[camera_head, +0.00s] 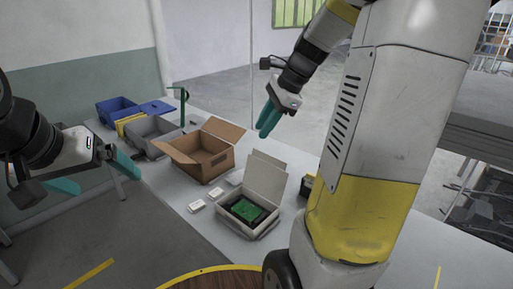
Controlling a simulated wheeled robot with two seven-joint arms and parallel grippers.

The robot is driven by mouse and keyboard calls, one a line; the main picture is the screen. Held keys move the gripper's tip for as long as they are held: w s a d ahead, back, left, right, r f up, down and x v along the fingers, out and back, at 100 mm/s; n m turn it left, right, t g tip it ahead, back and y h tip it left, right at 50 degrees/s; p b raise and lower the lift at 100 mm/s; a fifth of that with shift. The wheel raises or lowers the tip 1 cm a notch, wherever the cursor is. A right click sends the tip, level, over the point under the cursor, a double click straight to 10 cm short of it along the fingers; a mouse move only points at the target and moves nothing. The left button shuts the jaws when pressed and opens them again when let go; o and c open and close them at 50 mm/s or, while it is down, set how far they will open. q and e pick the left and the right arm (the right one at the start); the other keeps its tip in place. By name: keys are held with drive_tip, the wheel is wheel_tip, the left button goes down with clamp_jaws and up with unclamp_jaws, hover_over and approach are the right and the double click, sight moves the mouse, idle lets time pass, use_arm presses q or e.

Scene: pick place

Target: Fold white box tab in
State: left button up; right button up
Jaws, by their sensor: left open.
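The white box (236,222) stands open on the table, with its tall back flap (265,178) upright. A green board (245,209) lies in a dark insert inside it. Which edge is the tab is too small to tell. My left gripper (104,182) is open and empty, off the table's left side and well apart from the box. My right gripper (263,130) hangs above and behind the box, touching nothing; its fingers look close together, but I cannot tell whether they are shut.
An open brown cardboard box (192,170) stands behind the white box. Beyond it are a grey bin (152,131) and a blue bin (112,109). Small white pieces (196,206) lie left of the white box. A dark item (307,185) sits to its right, partly hidden by my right arm.

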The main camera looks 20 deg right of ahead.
sight(269, 159)
drive_tip(key=w+d+f+m, duration=0.9)
drive_tip(key=d+f+m, duration=0.1)
drive_tip(key=m, duration=0.2)
drive_tip(key=w+a+f+y, duration=0.1)
drive_tip(key=w+a+f, duration=0.1)
drive_tip(key=f, duration=0.4)
drive_tip(key=shift+a+f+m+g, duration=0.3)
drive_tip(key=shift+a+f+g, duration=0.1)
drive_tip(key=shift+a, duration=0.15)
clamp_jaws()
idle(0.4)
